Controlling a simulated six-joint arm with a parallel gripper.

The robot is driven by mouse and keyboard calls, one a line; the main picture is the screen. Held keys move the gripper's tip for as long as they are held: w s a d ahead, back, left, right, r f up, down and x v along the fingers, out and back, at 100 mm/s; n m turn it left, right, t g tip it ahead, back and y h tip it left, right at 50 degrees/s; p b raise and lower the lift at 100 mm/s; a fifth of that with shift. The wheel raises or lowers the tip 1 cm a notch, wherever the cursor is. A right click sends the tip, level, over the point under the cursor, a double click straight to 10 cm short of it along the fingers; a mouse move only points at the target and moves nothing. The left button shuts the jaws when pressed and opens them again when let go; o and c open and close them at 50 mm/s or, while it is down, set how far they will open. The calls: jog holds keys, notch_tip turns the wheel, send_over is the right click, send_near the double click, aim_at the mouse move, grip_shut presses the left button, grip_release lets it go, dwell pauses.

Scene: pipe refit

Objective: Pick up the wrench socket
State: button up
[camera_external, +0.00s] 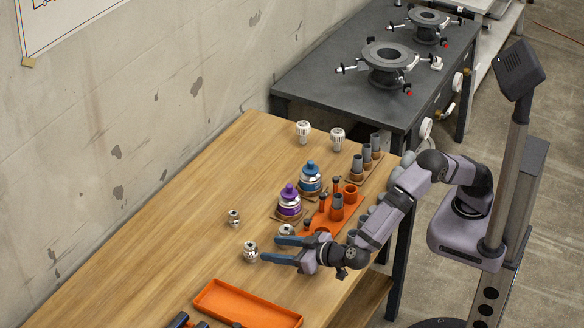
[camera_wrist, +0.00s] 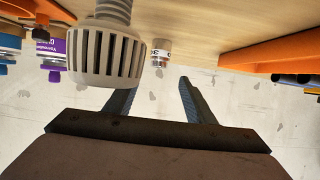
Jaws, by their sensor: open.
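Several grey socket-like cylinders stand upright to the right on the bench, one of them (camera_external: 337,207) in an orange holder (camera_external: 346,213) and others (camera_external: 357,164) on a wooden strip behind it. I cannot tell for certain which piece is the wrench socket. My gripper (camera_external: 269,249) is open and empty, low over the bench, with its fingers pointing left. A silver fitting (camera_external: 250,250) is just beyond the fingertips, and another (camera_external: 286,231) is beside the upper finger. In the wrist view, a small banded fitting (camera_wrist: 161,52) shows ahead of my gripper (camera_wrist: 157,82), and a grey ribbed piece (camera_wrist: 103,53) looms close at left.
Purple (camera_external: 290,201) and blue (camera_external: 311,178) bottles stand behind the gripper, beside the orange holder. A shallow orange tray (camera_external: 246,305) lies in front. A third silver fitting (camera_external: 234,218) stands farther left, and two white ribbed pieces (camera_external: 303,131) (camera_external: 337,139) stand at the back. The bench's left side is clear.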

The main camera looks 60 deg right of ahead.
aim_at(251, 246)
jog(key=shift+p+x, duration=0.3)
jog(key=shift+x, duration=3.25)
jog(key=shift+d, duration=0.1)
grip_shut()
